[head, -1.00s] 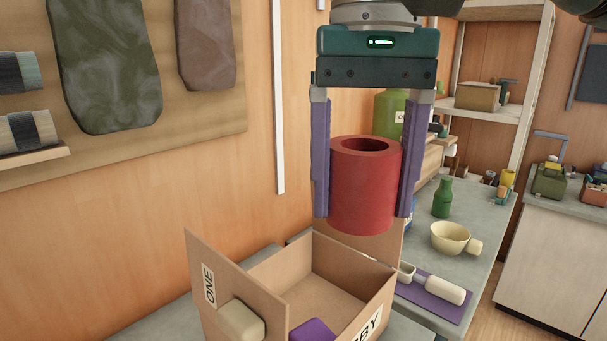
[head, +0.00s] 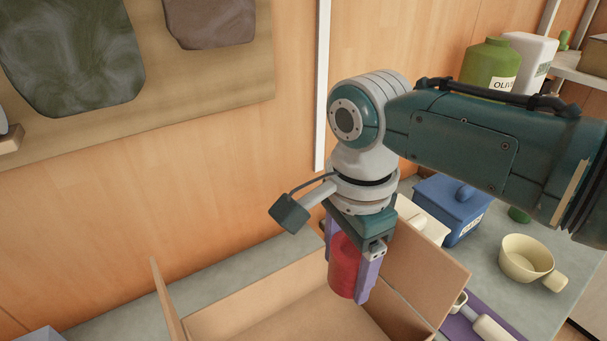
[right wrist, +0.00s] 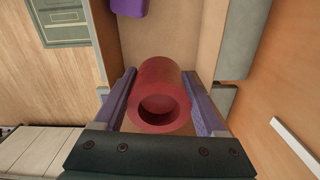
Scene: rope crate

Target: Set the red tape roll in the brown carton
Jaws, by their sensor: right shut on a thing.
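The red tape roll (head: 343,264) is a thick red cylinder with a hole through it. My right gripper (head: 346,280) points down and is shut on it, with a purple finger on each side. The brown carton (head: 240,298) stands on the counter with its flaps up, and its near part is cut off in the head view. The roll is at the carton's opening, in front of the far side; I cannot tell how far below the rim it reaches. The right wrist view shows the roll (right wrist: 160,92) between the fingers over the carton floor (right wrist: 175,42). My left gripper is out of view.
A blue lidded container (head: 450,208), a cream bowl with a handle (head: 527,260) and a green canister (head: 490,65) stand right of the carton. A purple thing (right wrist: 130,5) shows at the top of the right wrist view. The wooden wall is close behind.

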